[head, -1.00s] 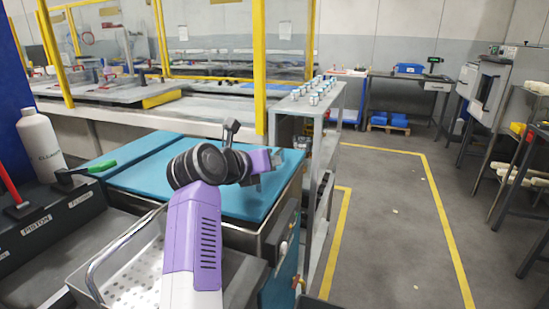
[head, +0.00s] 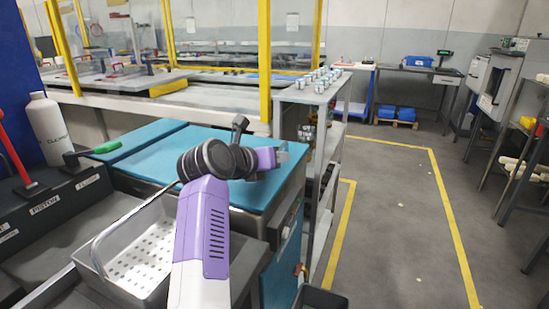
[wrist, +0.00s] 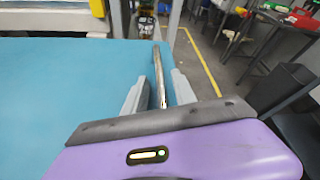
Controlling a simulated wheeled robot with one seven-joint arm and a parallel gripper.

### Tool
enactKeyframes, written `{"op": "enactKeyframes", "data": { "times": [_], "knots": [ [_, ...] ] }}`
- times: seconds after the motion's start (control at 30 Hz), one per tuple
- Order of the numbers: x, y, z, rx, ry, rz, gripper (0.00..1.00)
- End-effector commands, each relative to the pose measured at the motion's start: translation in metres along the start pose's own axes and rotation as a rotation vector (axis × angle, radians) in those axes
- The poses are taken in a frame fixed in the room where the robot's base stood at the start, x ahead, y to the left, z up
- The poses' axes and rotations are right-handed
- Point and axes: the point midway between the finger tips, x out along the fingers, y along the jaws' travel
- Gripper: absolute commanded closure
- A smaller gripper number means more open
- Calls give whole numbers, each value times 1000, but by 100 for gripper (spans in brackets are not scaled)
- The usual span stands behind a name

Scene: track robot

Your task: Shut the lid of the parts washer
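The parts washer appears to be the steel cabinet (head: 283,228) with a teal top. Its teal lid (head: 150,165) lies about flat over it; I cannot tell whether it is fully seated. The lid fills the left of the wrist view (wrist: 60,90). My gripper (head: 283,153) is over the lid's far right part, at the end of my purple arm. In the wrist view my gripper (wrist: 159,88) has its two grey fingers apart. A thin metal bar (wrist: 158,72) along the lid's right edge shows between them; I cannot tell whether they touch it.
A perforated metal basket (head: 140,262) stands in front of the washer. A white bottle (head: 46,128) and a rack with a green-handled tool (head: 95,150) are at left. A grey shelf unit (head: 313,95) stands just beyond. The floor (head: 390,210) at right is clear.

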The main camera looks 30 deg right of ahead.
Motion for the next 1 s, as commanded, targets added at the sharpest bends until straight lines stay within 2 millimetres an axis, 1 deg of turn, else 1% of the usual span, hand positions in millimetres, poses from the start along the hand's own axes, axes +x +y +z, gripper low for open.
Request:
{"op": "enactKeyframes", "data": {
  "times": [0.17,0.27,0.53,0.7,0.83,1.0],
  "knots": [
    [-2,0,2,1,-3,0,68],
    [-8,0,3,1,-4,1,68],
    [-52,0,2,0,-4,2,68],
    [-72,0,1,1,-2,1,68],
    [-78,0,1,0,-2,1,68],
    [-79,0,1,0,-2,0,68]
  ]
}}
